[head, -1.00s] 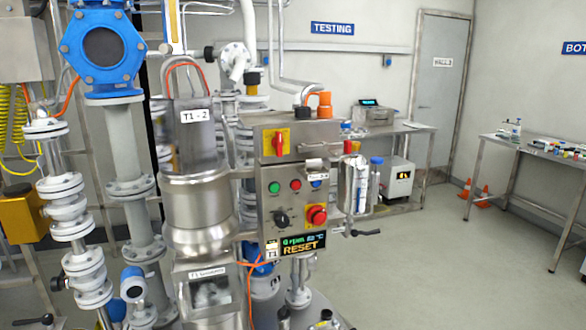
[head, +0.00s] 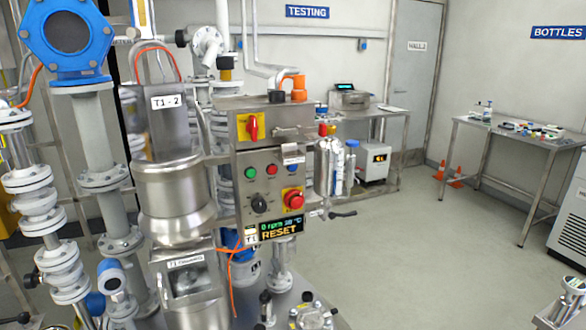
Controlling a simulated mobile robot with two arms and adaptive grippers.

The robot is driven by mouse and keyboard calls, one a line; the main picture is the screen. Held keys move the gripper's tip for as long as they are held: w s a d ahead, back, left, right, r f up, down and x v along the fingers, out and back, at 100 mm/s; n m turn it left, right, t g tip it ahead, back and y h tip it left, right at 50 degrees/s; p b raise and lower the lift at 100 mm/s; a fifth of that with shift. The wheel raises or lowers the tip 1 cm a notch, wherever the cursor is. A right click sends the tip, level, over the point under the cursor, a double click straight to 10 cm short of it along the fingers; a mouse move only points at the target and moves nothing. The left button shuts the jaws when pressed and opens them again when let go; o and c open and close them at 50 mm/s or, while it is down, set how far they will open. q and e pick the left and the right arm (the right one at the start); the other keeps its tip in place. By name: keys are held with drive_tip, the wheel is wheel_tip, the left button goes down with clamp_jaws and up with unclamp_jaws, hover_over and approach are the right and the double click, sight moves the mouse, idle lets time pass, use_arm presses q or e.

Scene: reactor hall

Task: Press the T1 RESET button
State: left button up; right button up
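The T1 control panel (head: 245,190) is a steel box on the front of the reactor. Its small screen (head: 280,229) at the bottom reads "0 rpm", a temperature and "RESET", beside a "T1" tag (head: 251,239). A green button (head: 250,172), a red button (head: 269,171) and a blue button (head: 291,169) sit in a row. A small label above the blue button is too blurred to read. Below are a black knob (head: 259,204) and a large red mushroom button (head: 293,199) on a yellow plate.
A red rotary switch (head: 252,127) is on the upper box. A handled valve (head: 341,214) juts out right of the panel. Flanged pipes (head: 97,180) stand at the left. A bench (head: 500,130) is at the back right. The floor (head: 410,240) right of the reactor is mostly clear.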

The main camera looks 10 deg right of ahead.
clamp_jaws()
idle(0.3)
idle(1.2)
